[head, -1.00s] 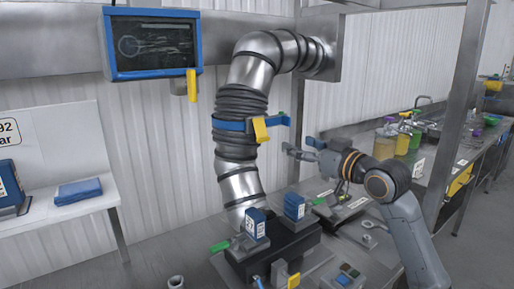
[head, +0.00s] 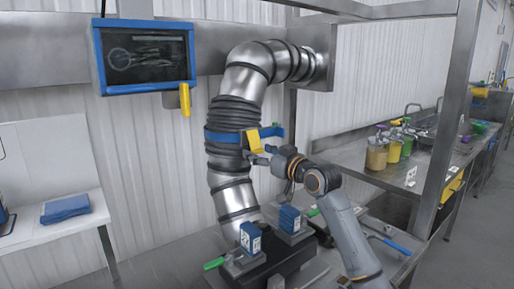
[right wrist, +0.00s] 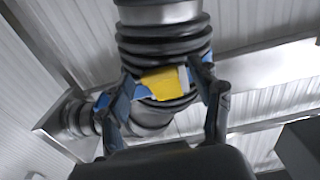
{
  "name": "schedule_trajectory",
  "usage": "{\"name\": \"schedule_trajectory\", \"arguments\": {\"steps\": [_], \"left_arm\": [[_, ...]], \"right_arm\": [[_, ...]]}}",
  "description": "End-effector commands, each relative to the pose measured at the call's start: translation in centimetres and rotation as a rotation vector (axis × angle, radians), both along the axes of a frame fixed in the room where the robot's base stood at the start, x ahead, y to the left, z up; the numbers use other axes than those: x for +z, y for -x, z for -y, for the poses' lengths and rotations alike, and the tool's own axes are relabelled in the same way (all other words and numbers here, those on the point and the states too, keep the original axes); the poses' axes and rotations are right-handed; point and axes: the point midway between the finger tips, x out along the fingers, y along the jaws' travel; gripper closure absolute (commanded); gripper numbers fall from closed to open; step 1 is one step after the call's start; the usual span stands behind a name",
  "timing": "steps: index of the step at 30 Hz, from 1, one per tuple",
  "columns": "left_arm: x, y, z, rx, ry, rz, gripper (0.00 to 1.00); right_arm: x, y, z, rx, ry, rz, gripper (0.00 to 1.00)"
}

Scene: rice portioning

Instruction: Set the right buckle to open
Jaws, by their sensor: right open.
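The yellow buckle (head: 254,142) sits on a blue band (head: 224,137) around the ribbed dark part of the large metal duct (head: 246,85). My right gripper (head: 262,155) is just right of and below the buckle in the head view; whether it touches cannot be told. In the right wrist view, the yellow buckle (right wrist: 164,84) lies between the two spread fingers of my right gripper (right wrist: 162,82), with the duct (right wrist: 160,14) behind. The gripper is open. My left gripper is not in view.
A blue-framed screen (head: 145,57) hangs at the upper left with a yellow handle (head: 184,99) below it. Blue boxes (head: 250,238) stand on the machine under the duct. A steel post (head: 452,120) and a bench with jars (head: 377,154) are on the right.

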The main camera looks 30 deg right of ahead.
Motion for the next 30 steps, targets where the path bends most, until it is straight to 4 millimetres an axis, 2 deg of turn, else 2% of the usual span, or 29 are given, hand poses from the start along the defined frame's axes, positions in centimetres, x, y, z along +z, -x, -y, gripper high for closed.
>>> {"name": "schedule_trajectory", "arguments": {"steps": [6,14,17,24,30], "left_arm": [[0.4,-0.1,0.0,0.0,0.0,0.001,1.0],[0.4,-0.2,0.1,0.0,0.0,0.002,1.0],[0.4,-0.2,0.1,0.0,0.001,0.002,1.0],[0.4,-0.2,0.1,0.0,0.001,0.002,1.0],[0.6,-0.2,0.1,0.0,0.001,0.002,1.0]], "right_arm": [[0.0,-1.6,-0.2,0.0,0.0,0.0,0.36],[0.0,-1.7,-0.1,0.0,0.0,0.0,0.36],[0.0,-1.7,-0.1,0.0,0.0,0.0,0.52],[0.0,-1.7,-0.1,0.0,0.0,0.0,1.0],[0.1,-1.7,-0.1,0.0,0.0,-0.003,1.0]]}}
